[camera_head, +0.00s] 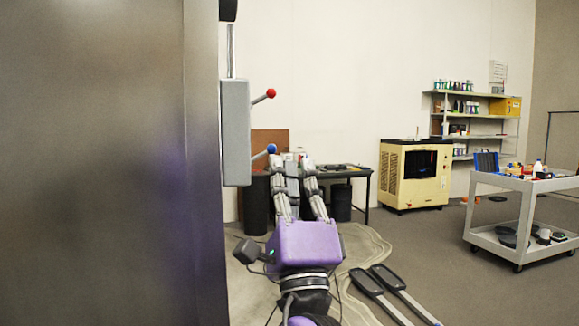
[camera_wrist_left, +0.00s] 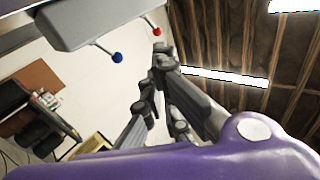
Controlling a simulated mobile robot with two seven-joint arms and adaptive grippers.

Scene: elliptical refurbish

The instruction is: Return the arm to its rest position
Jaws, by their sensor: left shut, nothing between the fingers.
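My left gripper (camera_head: 294,162) reaches up from the bottom centre of the head view, with a purple body and grey fingers. It is shut and empty. Its fingertips appear just right of and below the blue-knobbed lever (camera_head: 271,148) on a grey control box (camera_head: 235,135). A red-knobbed lever (camera_head: 271,93) sits higher on the same box. In the left wrist view, the gripper's fingers (camera_wrist_left: 157,62) point up near the blue knob (camera_wrist_left: 117,57) and red knob (camera_wrist_left: 157,31). A visible gap separates them from the blue knob there. My right gripper is out of view.
A large metal panel (camera_head: 110,160) fills the left side. Behind stand a dark table (camera_head: 345,172), a cream machine (camera_head: 400,180) and a shelf (camera_head: 470,115). A grey cart (camera_head: 520,184) holds small items at right. Two long dark bars (camera_head: 385,285) lie low in front. Floor between is open.

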